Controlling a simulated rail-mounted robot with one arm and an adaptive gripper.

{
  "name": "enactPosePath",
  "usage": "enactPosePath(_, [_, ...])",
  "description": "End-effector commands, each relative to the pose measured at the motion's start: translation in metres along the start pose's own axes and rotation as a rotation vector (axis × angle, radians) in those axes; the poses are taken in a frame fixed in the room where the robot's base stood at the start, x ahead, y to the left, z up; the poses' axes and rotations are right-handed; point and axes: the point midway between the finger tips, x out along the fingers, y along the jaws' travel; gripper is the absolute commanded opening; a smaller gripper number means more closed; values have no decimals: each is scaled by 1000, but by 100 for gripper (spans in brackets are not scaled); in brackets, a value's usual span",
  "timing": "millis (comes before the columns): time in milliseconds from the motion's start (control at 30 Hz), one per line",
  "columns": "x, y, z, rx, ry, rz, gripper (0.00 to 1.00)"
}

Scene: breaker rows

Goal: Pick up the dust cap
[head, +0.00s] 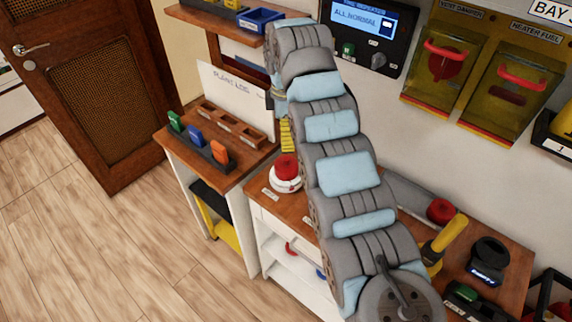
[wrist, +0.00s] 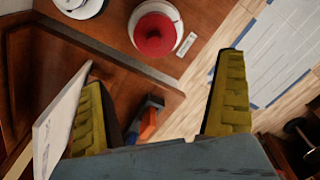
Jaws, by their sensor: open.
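No part is plainly marked as the dust cap. One candidate is a red domed piece (head: 286,167) on a white round base, on the wooden counter left of my arm. It also shows in the wrist view (wrist: 154,34), beyond my fingertips and apart from them. Another red round piece (head: 440,210) lies at the right of the counter. My gripper (wrist: 163,70) is open with nothing between its two yellow ribbed fingers. In the head view one yellow finger (head: 287,136) shows above the red domed piece; my arm hides the rest.
A rack (head: 207,151) with green, blue and orange blocks stands left, before a white board (head: 236,100). A yellow-handled item (head: 449,233) and a black round item (head: 489,257) are at right. A white disc (wrist: 82,6) lies near the red piece in the wrist view.

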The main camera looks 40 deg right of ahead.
Motion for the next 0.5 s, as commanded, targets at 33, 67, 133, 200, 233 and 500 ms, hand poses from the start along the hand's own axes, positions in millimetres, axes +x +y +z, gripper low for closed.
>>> enactPosePath(33, [7, 0, 0, 0, 2, -3, 100])
enactPosePath(67, [10, 0, 0, 0, 3, -3, 100])
enactPosePath(133, [18, 0, 0, 1, 2, -2, 100])
enactPosePath(200, [25, 0, 1, 2, 2, -1, 100])
enactPosePath(233, [30, 0, 1, 2, 2, -2, 100])
enactPosePath(500, [75, 0, 1, 2, 1, -4, 100])
